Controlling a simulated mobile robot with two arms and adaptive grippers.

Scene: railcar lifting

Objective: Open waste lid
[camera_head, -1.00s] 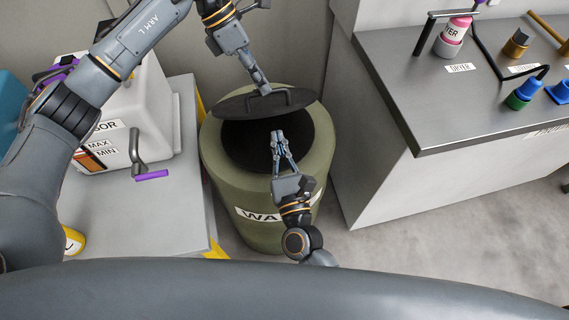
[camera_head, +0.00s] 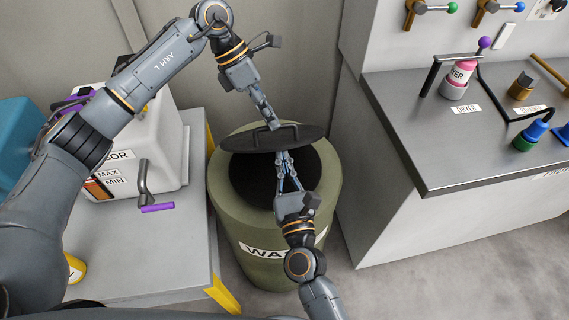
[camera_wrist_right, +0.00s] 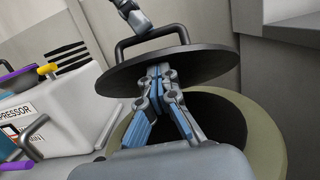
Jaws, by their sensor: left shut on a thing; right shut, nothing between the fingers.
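The green waste bin (camera_head: 228,202) stands on the floor in the middle, with part of its label showing. Its dark round lid (camera_head: 243,141) is raised and tilted at the back of the opening, and the dark inside shows below it. My left gripper (camera_head: 272,124) is shut on the lid's handle (camera_head: 290,131). My right gripper (camera_head: 284,156) is shut with nothing in it, its tips at the lid's front lower edge. In the right wrist view the fingertips (camera_wrist_right: 158,70) are just under the lid (camera_wrist_right: 190,69); I cannot tell whether they touch it.
A grey bench (camera_head: 195,245) with a white compressor box (camera_head: 150,160) and a purple-handled lever (camera_head: 150,195) stands at left. A metal counter (camera_head: 440,140) with a pink dryer bottle (camera_head: 460,75) and blue-green fittings stands at right. Bare floor (camera_head: 440,270) shows at lower right.

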